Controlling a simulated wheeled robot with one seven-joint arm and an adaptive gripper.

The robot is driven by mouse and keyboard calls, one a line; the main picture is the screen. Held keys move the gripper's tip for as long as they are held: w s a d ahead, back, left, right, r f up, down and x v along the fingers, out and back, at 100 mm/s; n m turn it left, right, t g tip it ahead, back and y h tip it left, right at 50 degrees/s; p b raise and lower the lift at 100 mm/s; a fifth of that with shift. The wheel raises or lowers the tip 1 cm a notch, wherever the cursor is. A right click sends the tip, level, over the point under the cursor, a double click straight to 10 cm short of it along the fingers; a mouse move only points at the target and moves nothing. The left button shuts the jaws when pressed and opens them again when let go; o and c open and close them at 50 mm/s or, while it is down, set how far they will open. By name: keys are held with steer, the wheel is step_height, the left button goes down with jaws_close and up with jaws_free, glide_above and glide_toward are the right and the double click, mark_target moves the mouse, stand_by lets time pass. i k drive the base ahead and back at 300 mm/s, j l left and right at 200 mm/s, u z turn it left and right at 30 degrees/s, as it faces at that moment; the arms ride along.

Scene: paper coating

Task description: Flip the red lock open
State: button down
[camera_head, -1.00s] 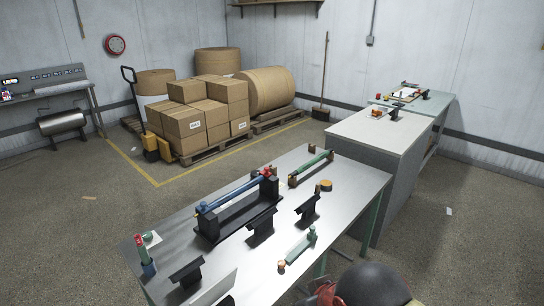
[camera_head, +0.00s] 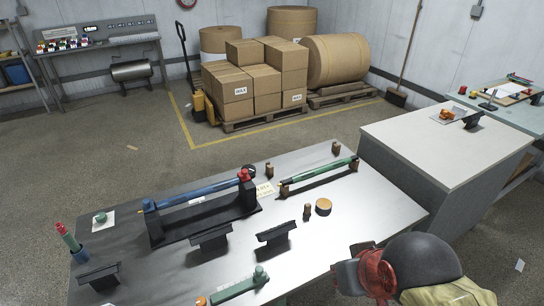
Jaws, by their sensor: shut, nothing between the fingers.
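The red lock (camera_head: 244,175) is a small red piece on top of the right-hand post of a black stand (camera_head: 205,222) on the steel table. A blue roller (camera_head: 198,194) lies along the stand, and its right end meets that post beside the lock. The lock looks closed down over the roller end, but it is too small to be sure.
A green roller (camera_head: 320,174) rests on a second holder at the table's back right. Black brackets (camera_head: 276,233), a round tan piece (camera_head: 323,207) and a green tool (camera_head: 240,286) stand nearby. A grey cabinet (camera_head: 440,140) adjoins the right. Boxes (camera_head: 255,80) stand behind, with open floor on the left.

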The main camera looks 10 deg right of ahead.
mark_target(244, 176)
steer(key=i+l+u, duration=0.1)
steer(key=i+l, duration=0.85)
